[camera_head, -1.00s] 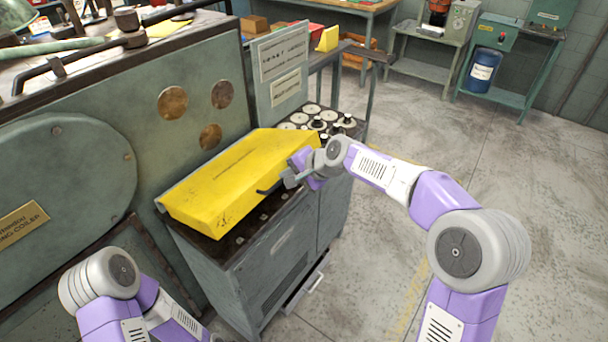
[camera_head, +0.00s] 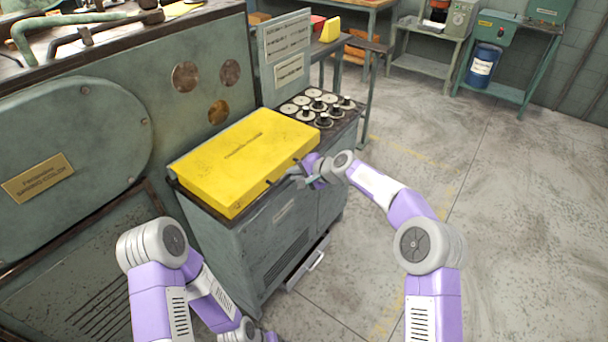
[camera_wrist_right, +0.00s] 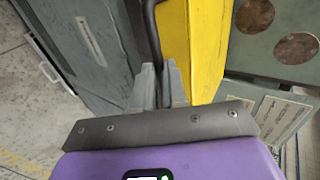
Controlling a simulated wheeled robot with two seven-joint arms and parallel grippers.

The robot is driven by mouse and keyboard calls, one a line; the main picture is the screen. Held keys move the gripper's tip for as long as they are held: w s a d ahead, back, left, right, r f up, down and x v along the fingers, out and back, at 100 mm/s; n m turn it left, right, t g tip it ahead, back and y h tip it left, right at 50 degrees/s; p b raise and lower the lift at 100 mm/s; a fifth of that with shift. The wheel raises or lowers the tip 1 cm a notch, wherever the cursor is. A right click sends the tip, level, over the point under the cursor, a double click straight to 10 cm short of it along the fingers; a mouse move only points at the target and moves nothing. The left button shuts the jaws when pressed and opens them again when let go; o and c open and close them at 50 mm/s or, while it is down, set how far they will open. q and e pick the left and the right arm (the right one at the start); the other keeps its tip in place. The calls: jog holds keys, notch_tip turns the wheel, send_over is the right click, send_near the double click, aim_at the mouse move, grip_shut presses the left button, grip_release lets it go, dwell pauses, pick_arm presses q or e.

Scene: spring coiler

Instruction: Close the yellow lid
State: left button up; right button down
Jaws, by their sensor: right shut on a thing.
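The yellow lid (camera_head: 240,160) lies low and nearly flat over the left part of the grey-green cabinet (camera_head: 272,245). I cannot tell whether its front edge fully touches the cabinet top. My right gripper (camera_head: 299,173) is at the lid's front side, shut on the black lid handle (camera_head: 270,182). In the right wrist view, the gripper fingers (camera_wrist_right: 158,84) pinch the dark handle bar (camera_wrist_right: 152,35), with the yellow lid (camera_wrist_right: 208,50) just beside it.
Several round metal pieces (camera_head: 318,104) stand on the cabinet top right of the lid. A sign panel (camera_head: 287,55) rises behind them. The large spring coiler machine (camera_head: 130,150) stands behind and left. The floor (camera_head: 500,200) to the right is clear.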

jog(key=shift+s+d+f, duration=0.15)
jog(key=shift+s+f, duration=0.05)
jog(key=shift+f, duration=0.65)
jog(key=shift+s+d+f, duration=0.15)
jog(key=shift+f, duration=0.65)
jog(key=c, duration=1.2)
grip_release()
jog(key=shift+w+f, duration=0.1)
jog(key=shift+w, duration=0.05)
jog(key=shift+o, duration=0.2)
jog(key=shift+a, duration=0.1)
jog(key=r+p+v, duration=0.1)
jog(key=v, duration=0.7)
jog(key=shift+w+a, duration=0.2)
jog(key=shift+w, duration=0.1)
